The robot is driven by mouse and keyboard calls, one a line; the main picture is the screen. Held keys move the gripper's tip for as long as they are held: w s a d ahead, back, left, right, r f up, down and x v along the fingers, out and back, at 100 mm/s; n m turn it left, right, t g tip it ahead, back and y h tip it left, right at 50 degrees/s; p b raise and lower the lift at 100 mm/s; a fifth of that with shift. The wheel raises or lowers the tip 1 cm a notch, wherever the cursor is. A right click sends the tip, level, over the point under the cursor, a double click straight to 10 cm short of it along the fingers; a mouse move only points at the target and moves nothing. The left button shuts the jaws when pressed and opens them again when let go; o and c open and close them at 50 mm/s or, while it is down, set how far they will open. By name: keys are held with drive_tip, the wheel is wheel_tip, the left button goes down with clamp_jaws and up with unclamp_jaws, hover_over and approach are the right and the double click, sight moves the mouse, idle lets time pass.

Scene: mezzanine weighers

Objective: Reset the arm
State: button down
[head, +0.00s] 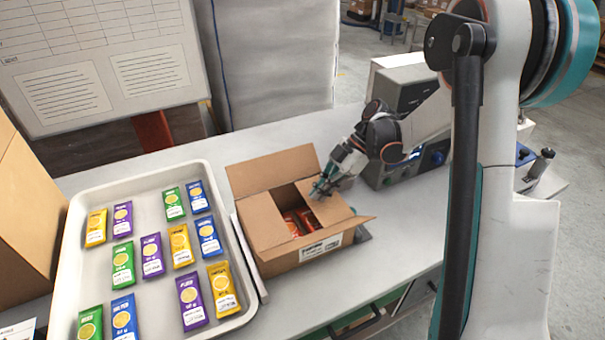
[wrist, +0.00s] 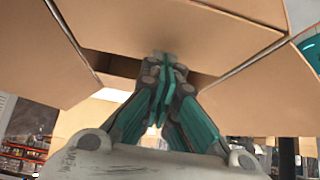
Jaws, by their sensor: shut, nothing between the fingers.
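My gripper (head: 322,188) is at the upper right part of an open cardboard box (head: 300,262) in the head view, its fingertips at the box opening beside the right flaps. In the wrist view my gripper (wrist: 163,85) has its teal-padded fingers together with nothing between them. The box flaps (wrist: 190,25) fill much of that view around the fingers. Red packets (head: 300,222) lie inside the box. How far the fingertips reach into the box is hard to tell.
A white tray (head: 163,290) with several green, purple, yellow and blue packets stands left of the box. A grey machine (head: 405,92) stands behind my gripper at the right. A whiteboard (head: 105,60) is at the back left.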

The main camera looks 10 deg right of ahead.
drive_tip(key=s+r+m, duration=0.1)
drive_tip(key=r, duration=0.1)
drive_tip(key=s+a+r+m+t+h, duration=0.1)
drive_tip(key=m, duration=0.1)
drive_tip(key=s+r+m, duration=0.1)
drive_tip(key=r, duration=0.1)
drive_tip(key=shift+s+a+r+m+t+h+b, duration=0.2)
drive_tip(key=shift+a+r+m+t+h+b, duration=0.1)
drive_tip(key=shift+r+h, duration=0.1)
drive_tip(key=s+r+m+t+h+b, duration=0.1)
drive_tip(key=s+r+m+t+h, duration=0.2)
drive_tip(key=s+m, duration=0.4)
drive_tip(key=s+d+r+m+t+h, duration=0.1)
drive_tip(key=s+r+m+t+h, duration=0.2)
drive_tip(key=s+m, duration=0.5)
drive_tip(key=s+t, duration=0.1)
drive_tip(key=s, duration=0.2)
drive_tip(key=shift+d+r+m+b, duration=0.15)
drive_tip(key=shift+r+m+b, duration=0.05)
drive_tip(key=shift+m+b, duration=0.15)
